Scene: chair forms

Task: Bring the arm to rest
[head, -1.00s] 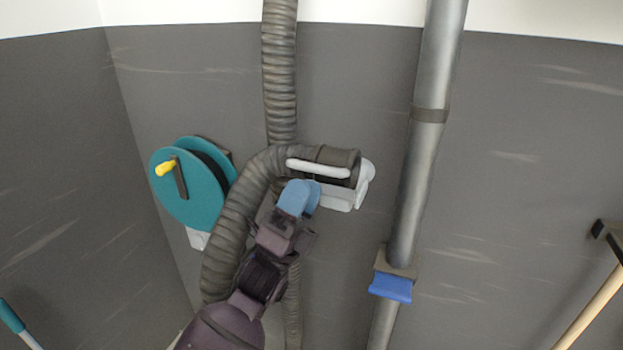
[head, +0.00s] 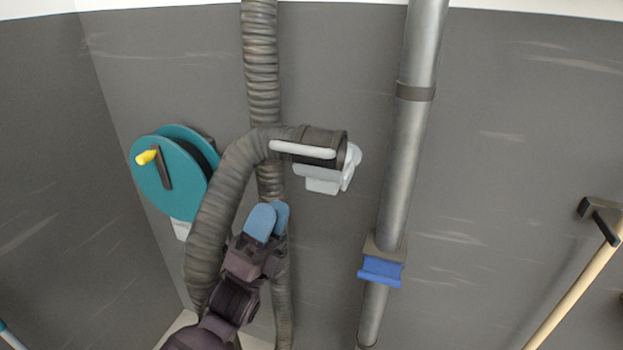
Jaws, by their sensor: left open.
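My left gripper (head: 268,219) has blue fingertips and comes up from the bottom, left of the picture's middle. It is open with nothing between its fingers, though they overlap from this angle. It is below and apart from the white holder (head: 322,172) that carries the end of a ribbed grey hose (head: 222,205). The gripper and forearm appear in front of the hanging hose. My right gripper is out of view.
A teal reel (head: 172,180) with a yellow knob is on the wall at left. A wooden-handled tool (head: 575,285) is at far right.

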